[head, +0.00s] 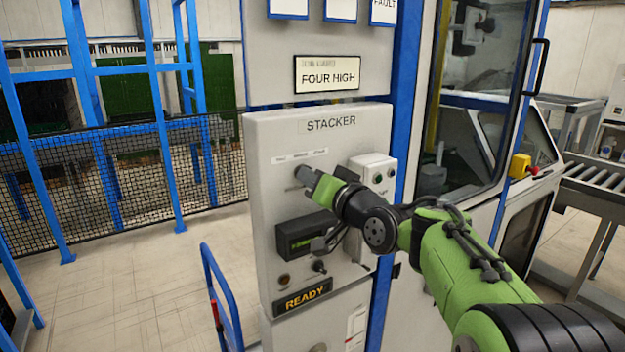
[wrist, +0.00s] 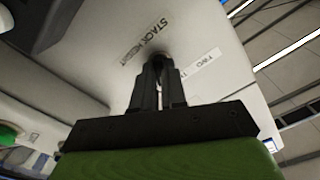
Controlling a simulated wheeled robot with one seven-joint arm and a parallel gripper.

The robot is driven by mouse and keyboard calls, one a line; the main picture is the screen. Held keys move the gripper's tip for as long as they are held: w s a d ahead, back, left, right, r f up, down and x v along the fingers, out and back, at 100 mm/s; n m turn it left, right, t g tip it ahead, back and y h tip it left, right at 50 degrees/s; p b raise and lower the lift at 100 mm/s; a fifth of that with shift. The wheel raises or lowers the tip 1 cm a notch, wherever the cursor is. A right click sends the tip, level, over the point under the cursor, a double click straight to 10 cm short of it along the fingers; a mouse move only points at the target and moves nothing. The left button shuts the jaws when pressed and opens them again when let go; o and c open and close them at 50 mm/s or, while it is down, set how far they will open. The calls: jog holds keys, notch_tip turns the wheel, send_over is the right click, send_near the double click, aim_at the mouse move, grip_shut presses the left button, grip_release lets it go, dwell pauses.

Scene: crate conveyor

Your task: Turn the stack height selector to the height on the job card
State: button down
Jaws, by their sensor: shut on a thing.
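The job card (head: 327,75) above the panel reads FOUR HIGH in the head view. The panel below it (head: 262,200) is labelled STACKER. My gripper (head: 304,174) is at the panel's upper left, just under a row of small labels. In the wrist view my gripper (wrist: 160,85) is shut on the stack height selector, close to the panel face. The fingers hide most of the selector, so its pointing direction cannot be told. The label STACK HEIGHT (wrist: 150,38) and a label reading TWO (wrist: 200,65) show beside the fingers.
A dark display (head: 305,236), small switches and a READY sign (head: 303,297) are below. A blue rail (head: 222,300) stands at the lower left. A glazed door (head: 480,100) is to the right.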

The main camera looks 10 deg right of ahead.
jog(key=shift+f+m, duration=0.1)
jog(key=shift+m, duration=1)
jog(key=c, duration=1.2)
grip_release()
jog(key=b+v, duration=0.2)
jog(key=v, duration=1.3)
jog(key=shift+s+d+b, duration=0.1)
jog(key=shift+s+b, duration=0.25)
jog(key=shift+s, duration=0.05)
